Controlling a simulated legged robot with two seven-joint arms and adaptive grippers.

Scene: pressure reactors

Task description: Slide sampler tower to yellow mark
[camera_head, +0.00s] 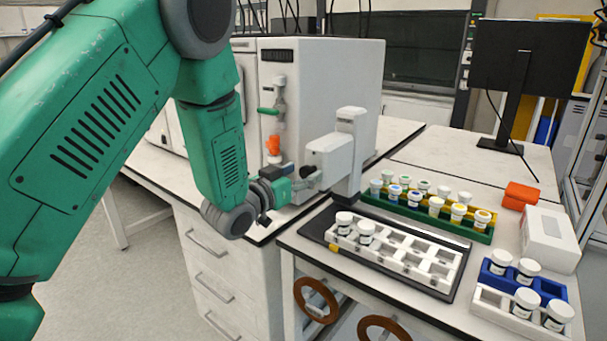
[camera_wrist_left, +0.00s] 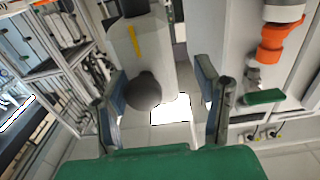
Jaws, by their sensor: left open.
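The sampler tower (camera_head: 349,150) is a white upright with a white arm reaching left, in front of the white instrument. In the left wrist view the white tower part (camera_wrist_left: 150,45) carries a yellow stripe (camera_wrist_left: 135,42) and a dark round knob (camera_wrist_left: 143,92). My left gripper (camera_head: 290,188) is beside the end of the tower's arm. In the left wrist view my left gripper (camera_wrist_left: 160,85) is open, with the knob showing between its fingers, nearer the left one; I cannot tell whether it touches. A small yellow patch (camera_head: 334,247) shows at the rack's front left corner. My right gripper is not in view.
A white rack (camera_head: 415,263) with two vials lies on a black tray right of the gripper. A green rack (camera_head: 471,233) of capped vials stands behind it. An orange fitting (camera_head: 273,148) is on the white instrument (camera_head: 330,85). More vials and a monitor (camera_head: 525,60) are at right.

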